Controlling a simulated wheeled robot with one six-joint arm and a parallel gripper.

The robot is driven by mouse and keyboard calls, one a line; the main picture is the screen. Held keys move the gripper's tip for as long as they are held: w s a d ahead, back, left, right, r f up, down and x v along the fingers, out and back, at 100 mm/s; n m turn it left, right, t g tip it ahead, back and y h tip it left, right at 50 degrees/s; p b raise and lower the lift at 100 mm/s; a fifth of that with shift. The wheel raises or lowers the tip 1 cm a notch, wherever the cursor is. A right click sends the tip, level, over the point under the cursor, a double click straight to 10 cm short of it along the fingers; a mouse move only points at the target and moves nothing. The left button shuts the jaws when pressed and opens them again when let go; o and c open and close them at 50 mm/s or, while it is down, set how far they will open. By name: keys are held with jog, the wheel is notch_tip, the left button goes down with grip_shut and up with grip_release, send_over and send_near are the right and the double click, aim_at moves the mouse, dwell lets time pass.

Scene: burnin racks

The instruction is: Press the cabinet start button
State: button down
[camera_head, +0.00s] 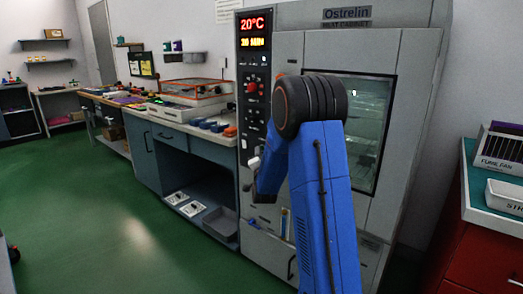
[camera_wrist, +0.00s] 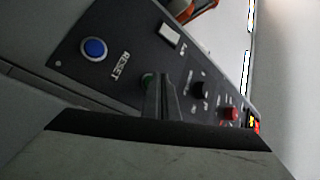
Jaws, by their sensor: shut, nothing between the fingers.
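The grey Ostrelin test cabinet (camera_head: 285,50) stands ahead in the head view, with a dark control panel (camera_head: 243,92) down its left side. In the wrist view the panel is close and appears turned on its side. A green button (camera_wrist: 147,80) lies right at the tip of my gripper (camera_wrist: 160,84) and is partly hidden by it. I cannot read a label for it or tell whether the fingers touch it. My gripper is shut and empty. In the head view my blue arm covers the lower panel.
A blue button (camera_wrist: 93,48) marked RESET is beside the green one. A white switch (camera_wrist: 170,37), a black knob (camera_wrist: 200,90) and a red button (camera_wrist: 229,113) are also close. A workbench (camera_head: 205,143) adjoins the cabinet's left. Green floor (camera_head: 110,220) is open at left.

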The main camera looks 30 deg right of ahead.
jog(key=shift+w+d+r, duration=0.15)
jog(key=shift+w+d, duration=0.05)
jog(key=shift+d, duration=0.4)
dwell(1.1)
jog(key=shift+s, duration=0.1)
jog(key=shift+s+a+f, duration=0.25)
jog(key=shift+s+a, duration=0.1)
jog(key=shift+s, duration=0.05)
jog(key=a, duration=0.1)
jog(key=s+a, duration=0.1)
jog(key=a, duration=0.3)
jog(key=shift+s+a+r, duration=0.1)
jog(key=shift+s+a, duration=0.05)
jog(key=shift+s, duration=0.15)
dwell(0.3)
jog(key=shift+a, duration=0.1)
dwell(0.6)
